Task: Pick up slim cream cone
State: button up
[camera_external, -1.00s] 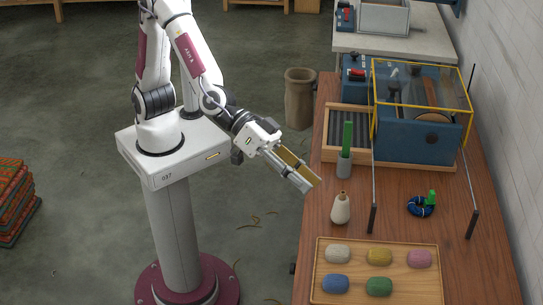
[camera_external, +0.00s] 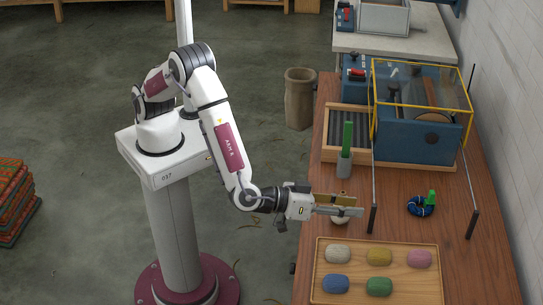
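The slim cream cone (camera_external: 340,220) stands on the wooden bench near its left edge, behind the tray. Its lower part shows below my gripper's fingers, and a small bit of its tip shows above them; the middle is hidden. My gripper (camera_external: 350,205) points right, nearly level, with its fingers at the cone's height. One finger is tan and the other grey. They overlap the cone in this view, but I cannot tell whether they touch it or have closed on it.
A wooden tray (camera_external: 398,296) with several coloured skeins lies in front of the cone. A grey holder (camera_external: 344,167) with a green upright stands behind it. Thin dark-footed posts (camera_external: 372,217) rise to the right, with a blue coil (camera_external: 413,206) beyond. A blue machine (camera_external: 417,139) stands at the back.

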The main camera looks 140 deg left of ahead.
jog(key=s+a+f+n+g+y, duration=0.2)
jog(key=s+a+f+g+y, duration=0.15)
jog(key=s+f, duration=0.2)
jog(key=n+g+y, duration=0.1)
jog(key=g+y, duration=0.1)
jog(key=g, duration=0.3)
send_near(343, 197)
jog(key=a, duration=0.3)
jog(key=shift+w+h, duration=0.15)
jog(key=shift+h, duration=0.1)
jog(key=shift+a, duration=0.1)
jog(key=shift+a, duration=1.3)
jog(key=shift+s+a+r, duration=0.1)
jog(key=shift+s+a, duration=0.05)
jog(key=shift+a, duration=1.15)
jog(key=shift+s+a+r, duration=0.1)
jog(key=shift+s+a, duration=0.05)
jog(key=shift+a, duration=1.15)
